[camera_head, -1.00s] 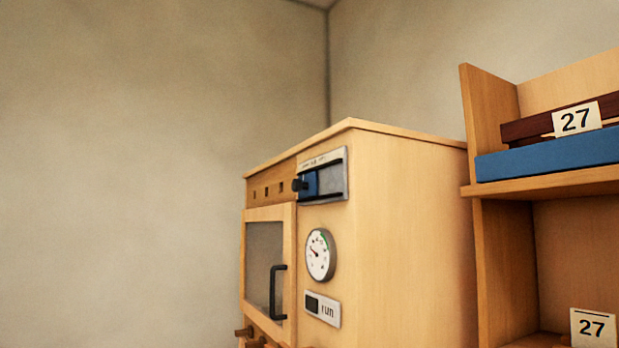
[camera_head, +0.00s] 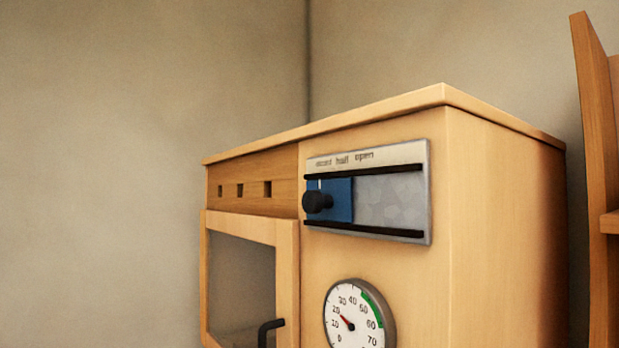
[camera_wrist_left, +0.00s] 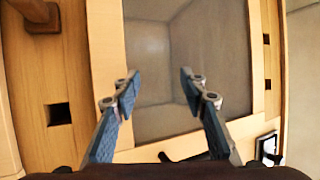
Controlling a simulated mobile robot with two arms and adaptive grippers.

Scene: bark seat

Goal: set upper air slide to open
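The upper air slide (camera_head: 375,197) is a grey plate between two black rails at the top of the wooden cabinet's front. Its blue slider (camera_head: 342,199) with a black knob (camera_head: 317,201) stands at the left end, under the first label, which is hard to read. The labels "half" and "open" lie further right. In the left wrist view my left gripper (camera_wrist_left: 159,80) is open and empty in front of the door's glass. Part of the slide (camera_wrist_left: 268,148) shows there at the lower right. My right gripper is in no view.
The wooden cabinet (camera_head: 490,200) has a glass door (camera_head: 241,290) with a black handle (camera_head: 268,332) and a round dial (camera_head: 357,316) below the slide. A wooden shelf (camera_head: 597,150) stands at the right. The space before the slide is clear.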

